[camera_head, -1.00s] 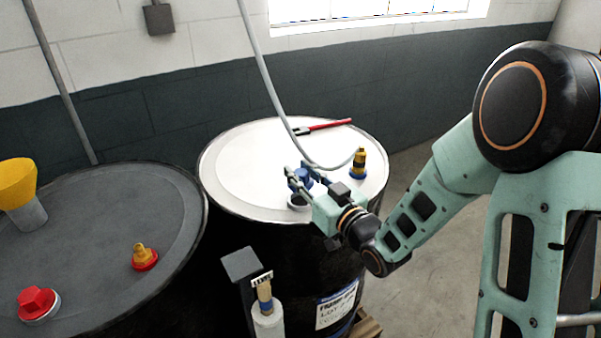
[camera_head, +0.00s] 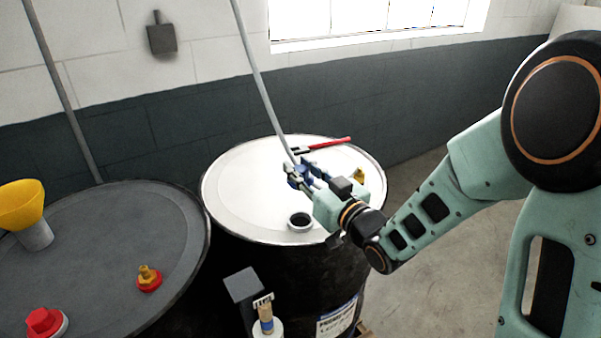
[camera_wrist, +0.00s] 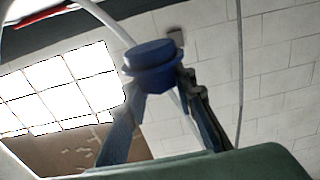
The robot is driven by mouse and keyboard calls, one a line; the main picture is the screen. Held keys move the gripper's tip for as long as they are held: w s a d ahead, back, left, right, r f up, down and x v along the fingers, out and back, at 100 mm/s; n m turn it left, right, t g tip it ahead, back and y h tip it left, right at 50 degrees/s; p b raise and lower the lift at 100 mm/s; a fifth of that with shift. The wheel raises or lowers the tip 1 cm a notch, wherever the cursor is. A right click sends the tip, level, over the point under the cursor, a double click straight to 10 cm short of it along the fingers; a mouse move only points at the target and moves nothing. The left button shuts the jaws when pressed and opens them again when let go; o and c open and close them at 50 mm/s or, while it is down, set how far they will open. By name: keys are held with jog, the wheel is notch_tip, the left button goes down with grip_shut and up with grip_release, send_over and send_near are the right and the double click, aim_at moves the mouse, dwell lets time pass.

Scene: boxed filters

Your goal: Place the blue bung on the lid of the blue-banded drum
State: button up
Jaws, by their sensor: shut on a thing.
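The blue bung (camera_wrist: 152,62) is held between the two fingertips of my gripper (camera_head: 298,177), which is shut on it. In the head view the bung (camera_head: 303,172) is small and partly covered by the fingers. It appears above the white lid (camera_head: 235,190) of the right drum, clear of the bunghole. The open dark bunghole (camera_head: 300,221) with a pale rim lies near the lid's front edge, below my gripper. This drum has a label with a blue stripe (camera_head: 337,319) low on its side.
A red-handled tool (camera_head: 325,145) lies at the lid's back. A grey hose (camera_head: 258,75) comes down near my fingers. The left dark drum (camera_head: 95,235) carries a red bung, red-based fitting and yellow funnel. The lid's left side is bare.

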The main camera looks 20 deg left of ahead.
jog(key=shift+r, duration=0.75)
